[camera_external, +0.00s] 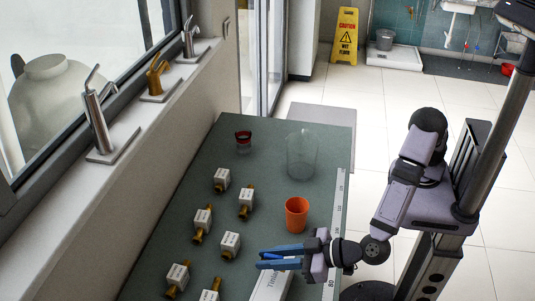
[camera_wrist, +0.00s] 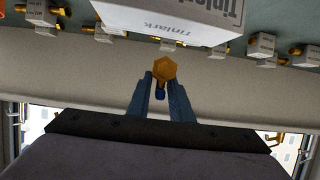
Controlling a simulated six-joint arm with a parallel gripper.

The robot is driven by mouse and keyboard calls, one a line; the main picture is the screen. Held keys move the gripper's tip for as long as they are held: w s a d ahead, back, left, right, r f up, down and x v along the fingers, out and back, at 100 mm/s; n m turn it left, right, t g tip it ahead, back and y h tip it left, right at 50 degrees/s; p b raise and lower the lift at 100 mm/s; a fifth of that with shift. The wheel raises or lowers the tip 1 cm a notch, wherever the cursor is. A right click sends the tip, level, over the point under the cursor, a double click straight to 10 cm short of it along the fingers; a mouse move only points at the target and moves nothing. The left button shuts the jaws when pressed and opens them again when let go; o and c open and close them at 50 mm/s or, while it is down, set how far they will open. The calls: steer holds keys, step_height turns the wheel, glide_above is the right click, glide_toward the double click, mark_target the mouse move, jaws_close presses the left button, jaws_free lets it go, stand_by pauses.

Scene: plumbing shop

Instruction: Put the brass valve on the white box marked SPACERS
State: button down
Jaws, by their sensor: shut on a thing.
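My gripper (camera_external: 266,259), with blue fingers, is shut on a brass piece with a hexagonal end (camera_wrist: 165,68), which appears to be the valve. Something dark blue shows just below its hexagonal end in the wrist view. In the external view I cannot make out the piece between the fingers. A larger white box marked Tinlark (camera_external: 268,286) lies partly under my gripper at the table's near right; it also shows at the top of the wrist view (camera_wrist: 190,22). I cannot read SPACERS on any box.
Several small white blocks with brass parts, such as one block (camera_external: 222,178), stand on the green table (camera_external: 195,158). An orange cup (camera_external: 297,215) is just beyond my gripper. A clear jar (camera_external: 302,155) and a red-topped jar (camera_external: 243,141) stand farther back. A ruler (camera_external: 337,215) lies along the right edge.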

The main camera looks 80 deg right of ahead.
steer(key=shift+f+p, duration=0.3)
steer(key=shift+f, duration=1.6)
steer(key=shift+f, duration=0.1)
steer(key=c, duration=1.6)
jaws_free()
steer(key=shift+f, duration=0.1)
steer(key=shift+r, duration=0.2)
steer(key=b+v, duration=0.2)
steer(key=v, duration=1)
